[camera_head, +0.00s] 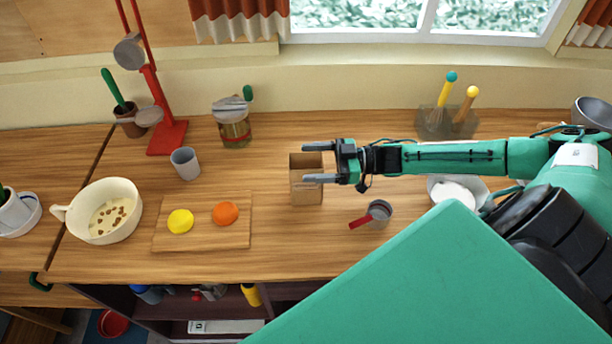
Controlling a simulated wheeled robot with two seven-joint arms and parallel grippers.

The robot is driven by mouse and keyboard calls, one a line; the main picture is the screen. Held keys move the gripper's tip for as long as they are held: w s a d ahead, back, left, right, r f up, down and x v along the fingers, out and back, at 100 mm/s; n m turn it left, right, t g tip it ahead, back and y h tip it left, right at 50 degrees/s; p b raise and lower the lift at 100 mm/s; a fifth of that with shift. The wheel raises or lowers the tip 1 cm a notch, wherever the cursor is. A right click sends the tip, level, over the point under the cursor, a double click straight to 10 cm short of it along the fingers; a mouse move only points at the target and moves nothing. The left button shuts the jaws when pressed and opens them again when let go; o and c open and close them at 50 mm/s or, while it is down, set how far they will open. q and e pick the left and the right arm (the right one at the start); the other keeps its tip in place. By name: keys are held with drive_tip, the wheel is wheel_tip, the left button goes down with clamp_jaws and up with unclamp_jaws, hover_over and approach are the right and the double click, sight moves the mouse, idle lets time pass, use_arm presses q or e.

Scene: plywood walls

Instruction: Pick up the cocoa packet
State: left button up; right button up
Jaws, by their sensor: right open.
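The brown packet, which looks like the cocoa packet (306,194), stands upright on the wooden counter right of the cutting board. My right gripper (318,163) reaches in from the right with its two fingers spread, one near the packet's top edge and one across its front in this view. The fingers hide part of the packet. I cannot tell whether they touch it. My left gripper is not in view.
A cutting board (164,240) holds a yellow and an orange piece. A red-handled scoop (377,212) lies right of the packet. A grey cup (185,163), a glass jar (234,128) and a cream bowl (105,212) stand left. Counter behind the packet is clear.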

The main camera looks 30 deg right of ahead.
drive_tip(key=shift+x, duration=1.05)
drive_tip(key=c, duration=1.5)
